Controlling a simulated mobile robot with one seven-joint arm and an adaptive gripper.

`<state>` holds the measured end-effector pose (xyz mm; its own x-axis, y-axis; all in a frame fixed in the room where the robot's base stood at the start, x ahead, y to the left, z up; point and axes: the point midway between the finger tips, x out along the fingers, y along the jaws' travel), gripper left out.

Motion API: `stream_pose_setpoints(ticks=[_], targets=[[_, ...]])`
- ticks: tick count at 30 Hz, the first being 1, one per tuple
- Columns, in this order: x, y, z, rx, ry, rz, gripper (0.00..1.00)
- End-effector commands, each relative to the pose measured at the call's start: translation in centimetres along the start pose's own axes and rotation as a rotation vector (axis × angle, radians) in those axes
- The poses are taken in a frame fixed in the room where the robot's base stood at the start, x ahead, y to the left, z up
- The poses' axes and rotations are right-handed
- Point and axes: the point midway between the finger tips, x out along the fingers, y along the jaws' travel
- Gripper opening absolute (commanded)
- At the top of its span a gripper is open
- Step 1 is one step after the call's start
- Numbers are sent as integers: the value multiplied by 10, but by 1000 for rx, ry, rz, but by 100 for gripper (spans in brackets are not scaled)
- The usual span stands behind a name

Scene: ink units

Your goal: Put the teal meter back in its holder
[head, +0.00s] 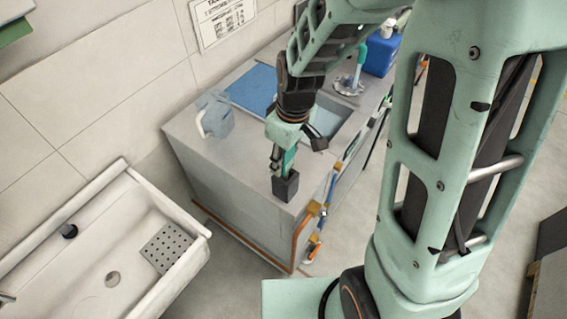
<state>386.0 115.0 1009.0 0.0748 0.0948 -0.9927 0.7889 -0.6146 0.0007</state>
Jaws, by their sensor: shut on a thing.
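The teal meter (289,160) is upright near the front corner of the grey counter. My gripper (281,155) points down from above and is shut on it, hiding part of it. The dark grey block-shaped holder (286,187) stands on the counter directly below. The meter's lower end meets the holder's top in this view. I cannot tell whether it is inside the holder or just above or in front of it.
A grey-blue jug (214,116) stands left of my gripper on the counter (240,160). Behind are a blue panel (253,88) and a blue container (380,55). Coloured tools and an orange pipe (297,243) line the counter's side. A white sink (95,250) is at left.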

Motion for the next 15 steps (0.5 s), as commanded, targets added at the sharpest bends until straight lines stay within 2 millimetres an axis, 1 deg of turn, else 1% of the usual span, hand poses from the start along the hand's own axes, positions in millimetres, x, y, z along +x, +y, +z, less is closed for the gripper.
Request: stream_pose_setpoints(ticks=[1,4,6,15], targets=[[14,0,2,0,-1,-1,6],[26,0,3,1,-1,-1,6],[30,0,4,1,0,0,6],[29,0,4,1,0,0,6]])
